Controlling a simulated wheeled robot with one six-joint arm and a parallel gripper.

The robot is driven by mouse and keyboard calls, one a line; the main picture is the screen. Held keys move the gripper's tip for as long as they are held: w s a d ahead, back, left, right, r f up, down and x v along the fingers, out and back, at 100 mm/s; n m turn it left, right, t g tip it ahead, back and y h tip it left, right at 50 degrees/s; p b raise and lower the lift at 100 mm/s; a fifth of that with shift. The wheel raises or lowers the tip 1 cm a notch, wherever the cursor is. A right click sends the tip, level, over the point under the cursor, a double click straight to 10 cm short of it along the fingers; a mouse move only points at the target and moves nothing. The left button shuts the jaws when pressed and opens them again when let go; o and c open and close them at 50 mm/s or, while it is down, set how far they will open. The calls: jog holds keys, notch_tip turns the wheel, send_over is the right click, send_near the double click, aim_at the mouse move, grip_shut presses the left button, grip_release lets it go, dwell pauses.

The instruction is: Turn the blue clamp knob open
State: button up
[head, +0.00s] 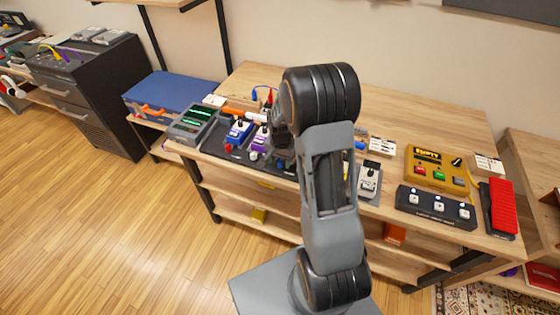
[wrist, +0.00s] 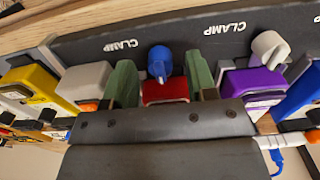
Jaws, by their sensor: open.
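The blue clamp knob (wrist: 160,62) stands on a dark strip marked CLAMP (wrist: 160,38) in the wrist view, in front of a red pedal (wrist: 165,90). My gripper (wrist: 160,72) is open, with one green finger on each side of the knob. Gaps show between the knob and both fingers, so it is not gripped. In the head view my gripper (head: 283,143) is over the pedalboard, largely covered by my arm.
A white clamp knob (wrist: 270,47) and a purple pedal (wrist: 255,82) are to the right in the wrist view. A grey pedal (wrist: 85,82) and a yellow pedal (wrist: 38,88) are to the left. In the head view, a black footswitch (head: 437,206) and red pedal (head: 502,206) stand further right.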

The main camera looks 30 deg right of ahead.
jog(key=shift+f, duration=0.4)
jog(key=c, duration=0.9)
jog(key=shift+c, duration=0.2)
